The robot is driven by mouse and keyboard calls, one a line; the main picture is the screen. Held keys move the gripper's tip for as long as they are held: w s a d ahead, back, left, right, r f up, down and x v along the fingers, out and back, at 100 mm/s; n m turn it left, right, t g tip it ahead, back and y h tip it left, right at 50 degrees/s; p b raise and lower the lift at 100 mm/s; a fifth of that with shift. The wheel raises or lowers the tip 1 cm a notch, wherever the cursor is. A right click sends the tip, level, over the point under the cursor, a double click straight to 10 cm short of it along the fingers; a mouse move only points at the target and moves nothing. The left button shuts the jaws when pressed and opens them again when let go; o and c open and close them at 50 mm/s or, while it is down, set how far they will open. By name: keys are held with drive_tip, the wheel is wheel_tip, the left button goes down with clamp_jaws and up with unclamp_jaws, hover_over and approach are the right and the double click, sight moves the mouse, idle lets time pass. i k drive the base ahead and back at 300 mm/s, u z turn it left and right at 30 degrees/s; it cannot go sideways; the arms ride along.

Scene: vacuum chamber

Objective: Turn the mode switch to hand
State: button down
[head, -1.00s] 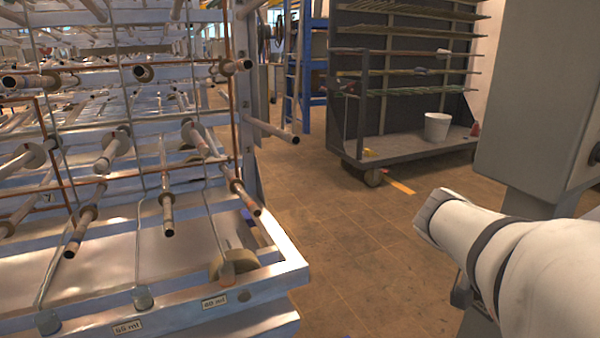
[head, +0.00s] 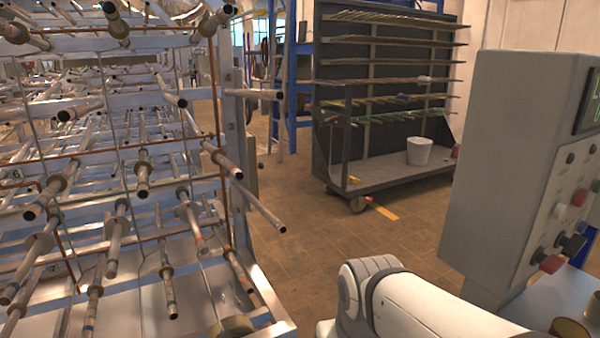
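A grey control box (head: 508,165) stands at the right, seen at a steep angle. Its front face carries a dark display (head: 590,105) with green characters, cut off by the right edge. Below are several buttons and knobs, among them a red one (head: 580,197), a black one (head: 572,243) and a lower red one (head: 551,264). I cannot tell which is the mode switch or how it is set. My white arm (head: 425,305) crosses the bottom, left of and below the box. My gripper is not in view.
A large metal rack (head: 262,300) with many protruding rods fills the left. A grey shelf cart (head: 385,172) with a white bucket (head: 419,151) stands behind. A shelf (head: 540,305) with round items lies below the box. Brown floor (head: 310,225) is free between rack and box.

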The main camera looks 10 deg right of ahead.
sight(572, 246)
drive_tip(key=u, duration=0.05)
drive_tip(key=k, duration=1.1)
drive_tip(key=z, duration=1)
drive_tip(key=i, duration=1.05)
drive_tip(key=z, duration=0.5)
